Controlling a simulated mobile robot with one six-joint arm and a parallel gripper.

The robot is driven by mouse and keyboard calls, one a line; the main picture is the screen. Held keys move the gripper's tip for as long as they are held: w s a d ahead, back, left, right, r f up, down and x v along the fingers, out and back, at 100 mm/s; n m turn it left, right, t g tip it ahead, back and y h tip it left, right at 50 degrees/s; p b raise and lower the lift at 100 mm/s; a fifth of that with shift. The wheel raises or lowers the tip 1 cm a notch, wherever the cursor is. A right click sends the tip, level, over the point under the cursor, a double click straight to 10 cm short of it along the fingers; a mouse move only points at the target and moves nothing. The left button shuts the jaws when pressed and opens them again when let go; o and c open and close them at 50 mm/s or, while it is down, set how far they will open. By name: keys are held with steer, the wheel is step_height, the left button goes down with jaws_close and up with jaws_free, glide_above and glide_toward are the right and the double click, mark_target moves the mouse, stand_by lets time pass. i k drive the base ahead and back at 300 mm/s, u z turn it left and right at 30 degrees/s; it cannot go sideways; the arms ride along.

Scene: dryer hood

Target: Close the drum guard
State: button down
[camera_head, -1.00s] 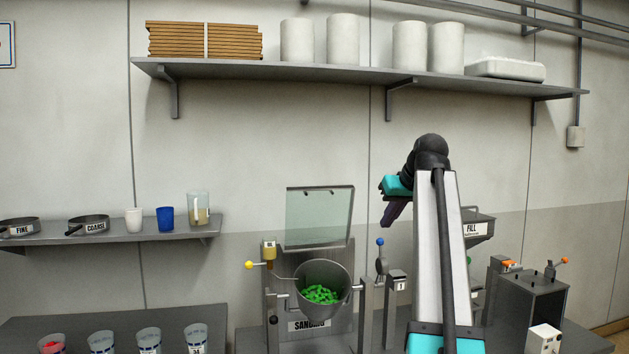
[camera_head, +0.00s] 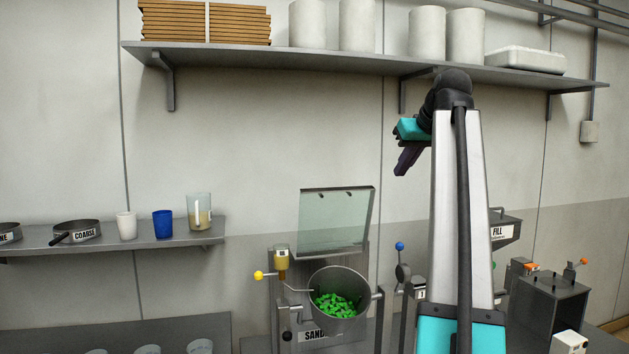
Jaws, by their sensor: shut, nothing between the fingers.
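The drum guard (camera_head: 335,222) is a clear, greenish panel with a dark frame. It stands raised, leaning back behind the drum. The drum (camera_head: 357,281) is a grey metal bowl, open at the top, with green pieces (camera_head: 335,304) inside. My gripper (camera_head: 402,170) is dark and shut, with nothing in it. It hangs in the air up and to the right of the guard, apart from it, pointing down and left.
A yellow-knobbed lever (camera_head: 259,276) is left of the drum; a blue-knobbed lever (camera_head: 400,246) is right of it. A long shelf (camera_head: 300,58) runs above. A lower shelf (camera_head: 110,240) with cups is at left. The wall before my gripper is bare.

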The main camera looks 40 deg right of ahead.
mark_target(347, 190)
steer(key=i, duration=0.95)
steer(key=z, duration=0.05)
